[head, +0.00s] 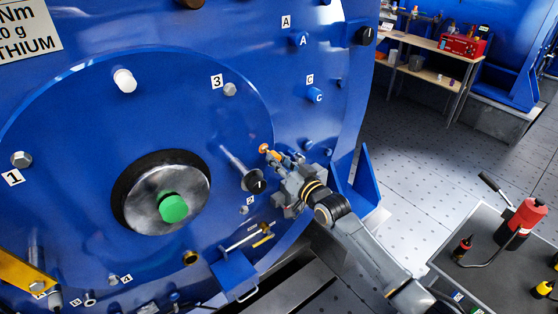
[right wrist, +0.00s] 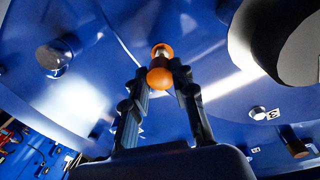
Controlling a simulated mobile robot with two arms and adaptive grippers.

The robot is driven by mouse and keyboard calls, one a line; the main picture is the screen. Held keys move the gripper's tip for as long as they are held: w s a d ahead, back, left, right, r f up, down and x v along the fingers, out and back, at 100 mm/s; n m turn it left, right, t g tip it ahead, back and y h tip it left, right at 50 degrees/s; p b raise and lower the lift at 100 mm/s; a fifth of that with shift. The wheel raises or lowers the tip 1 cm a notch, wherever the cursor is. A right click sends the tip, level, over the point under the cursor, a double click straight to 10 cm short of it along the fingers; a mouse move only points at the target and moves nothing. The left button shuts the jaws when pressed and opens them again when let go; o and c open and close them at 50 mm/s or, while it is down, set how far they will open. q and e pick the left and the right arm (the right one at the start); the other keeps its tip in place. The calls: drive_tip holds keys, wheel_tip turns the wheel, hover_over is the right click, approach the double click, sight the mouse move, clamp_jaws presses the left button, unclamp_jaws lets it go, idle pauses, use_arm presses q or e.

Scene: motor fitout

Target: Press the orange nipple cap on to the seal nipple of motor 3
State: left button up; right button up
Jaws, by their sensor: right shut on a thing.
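The blue motor (head: 110,85) fills the left and middle of the head view. My right gripper (head: 280,158) reaches in from the lower right to its end face. It is shut on the orange nipple cap (head: 275,155), which also shows between the fingertips in the right wrist view (right wrist: 160,78). My left gripper is not in view.
A black-ended rod (head: 254,180) sticks out left of my right gripper. A dark cart (head: 490,235) with a red can (head: 522,218) stands at the right. Floor between is clear.

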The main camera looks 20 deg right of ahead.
sight(272, 153)
drive_tip(key=shift+b+x, duration=0.8)
drive_tip(key=shift+x, duration=0.75)
drive_tip(key=o, duration=0.8)
drive_tip(key=shift+a, duration=0.1)
drive_tip(key=v, duration=1.2)
drive_tip(key=shift+f, duration=0.1)
